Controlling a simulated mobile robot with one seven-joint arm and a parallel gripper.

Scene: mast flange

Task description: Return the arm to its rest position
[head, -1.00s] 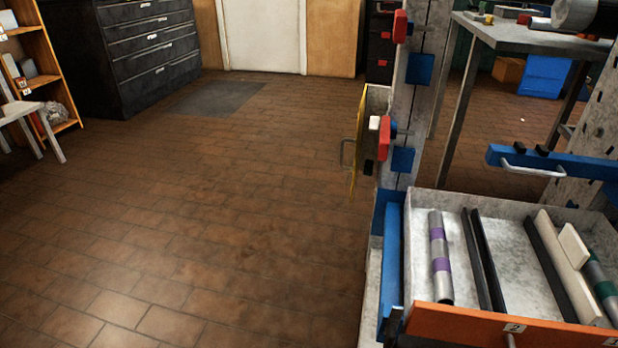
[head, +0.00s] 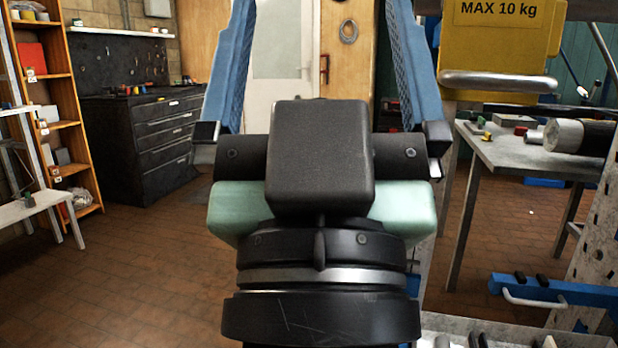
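My gripper (head: 318,75) is raised close in front of the head camera, in the middle of the picture, with its fingers pointing up. Its two blue fingers stand wide apart on either side of the black and pale green gripper body. The rest of my arm below the wrist is out of the picture.
A yellow box (head: 500,45) marked MAX 10 kg with a metal handle is close right of my gripper. A grey tray (head: 470,328) and blue bar (head: 555,290) are lower right. A workbench (head: 530,155) stands behind. Floor (head: 140,270) at left is clear.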

